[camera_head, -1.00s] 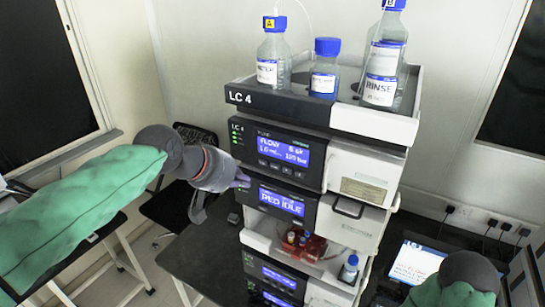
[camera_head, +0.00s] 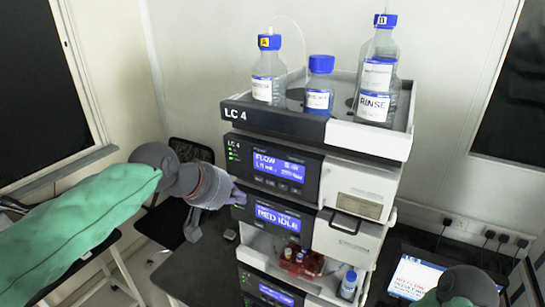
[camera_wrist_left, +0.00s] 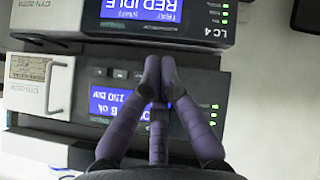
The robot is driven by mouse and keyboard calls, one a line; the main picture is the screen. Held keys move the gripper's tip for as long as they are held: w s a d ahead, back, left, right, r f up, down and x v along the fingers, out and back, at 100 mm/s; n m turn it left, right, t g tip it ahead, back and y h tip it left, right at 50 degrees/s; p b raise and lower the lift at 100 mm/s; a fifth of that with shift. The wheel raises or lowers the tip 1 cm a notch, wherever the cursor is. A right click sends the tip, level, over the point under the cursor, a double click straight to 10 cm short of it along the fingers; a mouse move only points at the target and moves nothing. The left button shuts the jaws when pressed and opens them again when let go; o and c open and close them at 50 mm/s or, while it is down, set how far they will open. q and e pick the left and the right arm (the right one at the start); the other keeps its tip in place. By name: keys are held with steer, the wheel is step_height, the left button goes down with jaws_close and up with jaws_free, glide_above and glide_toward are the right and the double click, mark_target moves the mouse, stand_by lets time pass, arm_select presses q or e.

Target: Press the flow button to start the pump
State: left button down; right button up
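The LC 4 pump unit (camera_head: 330,165) has a blue display (camera_head: 278,166) reading FLOW, with a row of small dark buttons (camera_head: 276,184) under it. In the left wrist view the unit is upside down, with its buttons (camera_wrist_left: 120,73) above its display (camera_wrist_left: 118,103). My left gripper (camera_head: 238,197) is at the lower left of the pump front, close to the panel. Its purple fingers (camera_wrist_left: 160,65) are together and hold nothing visible. They cover part of the display's edge and the row beside it. I cannot tell whether they touch. My right gripper is out of view.
A second unit below shows RED IDLE (camera_head: 278,217). The top tray (camera_head: 300,125) carries blue-capped bottles (camera_head: 268,80), including one marked RINSE (camera_head: 376,85). A red rack (camera_head: 300,262) and small bottle (camera_head: 349,285) stand lower down.

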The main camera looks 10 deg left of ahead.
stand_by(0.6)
arm_select(q)
steer(key=w+d+f+g+b, duration=0.15)
steer(key=f+b, duration=0.25)
steer(key=f, duration=1)
steer(key=w+d+f+g+b, duration=0.1)
steer(key=w+f+b, duration=0.2)
steer(key=f, duration=1.1)
steer(key=s+f+g+b, duration=0.25)
steer(key=f+b, duration=0.25)
steer(key=f, duration=1.7)
steer(key=s+d+f+b, duration=0.1)
steer(key=s+f+b, duration=0.2)
steer(key=s+f, duration=0.4)
steer(key=s+d+f+g+b, duration=0.1)
steer(key=s+f+b, duration=0.3)
steer(key=s+f, duration=0.4)
steer(key=s+d+f+n+g+b, duration=0.1)
steer(key=s+f+b, duration=0.3)
steer(key=f, duration=1.3)
steer(key=s, duration=0.3)
steer(key=shift+s+d+f+y, duration=0.15)
steer(key=shift+s+f+y, duration=0.05)
steer(key=shift+s+y, duration=0.15)
